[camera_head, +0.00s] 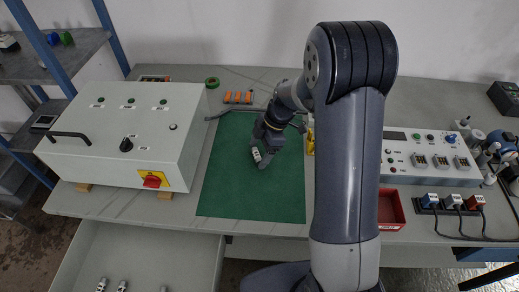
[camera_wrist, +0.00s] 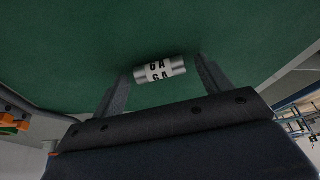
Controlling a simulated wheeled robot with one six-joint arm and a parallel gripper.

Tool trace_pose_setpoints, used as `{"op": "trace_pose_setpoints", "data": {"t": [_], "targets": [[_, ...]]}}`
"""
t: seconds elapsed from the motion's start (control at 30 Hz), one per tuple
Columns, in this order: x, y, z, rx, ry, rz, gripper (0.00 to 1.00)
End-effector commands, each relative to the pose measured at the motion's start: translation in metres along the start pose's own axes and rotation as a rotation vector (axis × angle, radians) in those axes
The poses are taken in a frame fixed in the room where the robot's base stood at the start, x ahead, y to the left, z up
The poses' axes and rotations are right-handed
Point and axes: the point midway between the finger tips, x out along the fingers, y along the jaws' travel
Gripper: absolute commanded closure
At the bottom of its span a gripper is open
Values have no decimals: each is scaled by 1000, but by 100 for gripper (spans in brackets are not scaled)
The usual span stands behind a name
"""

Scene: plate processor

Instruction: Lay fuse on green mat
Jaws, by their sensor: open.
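The fuse (camera_wrist: 160,71) is a short cylinder with metal ends and a white label reading "6A". It lies on the green mat (camera_wrist: 240,35) in the wrist view, between the spread fingers of my gripper (camera_wrist: 160,85), with visible gaps to both. In the head view the fuse (camera_head: 256,155) shows as a small white piece on the green mat (camera_head: 250,195), near its upper middle. My gripper (camera_head: 261,156) is open and low over the mat there. Part of the mat's right side is hidden by my arm.
A grey control box (camera_head: 130,135) stands left of the mat. Orange parts (camera_head: 238,97) and a green tape roll (camera_head: 212,82) lie behind it. A red bin (camera_head: 391,210) and a white panel (camera_head: 430,157) are to the right. An open drawer (camera_head: 150,262) holds several fuses.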

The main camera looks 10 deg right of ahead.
Motion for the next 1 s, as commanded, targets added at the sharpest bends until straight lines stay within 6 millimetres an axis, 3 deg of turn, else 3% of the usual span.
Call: {"op": "trace_pose_setpoints", "data": {"t": [0.33, 0.7, 1.0], "targets": [[-9, 1, -1, 0, 0, 4, 26], [-86, 1, 0, 0, -2, 6, 26], [-120, 0, 0, 0, 0, 2, 26]]}}
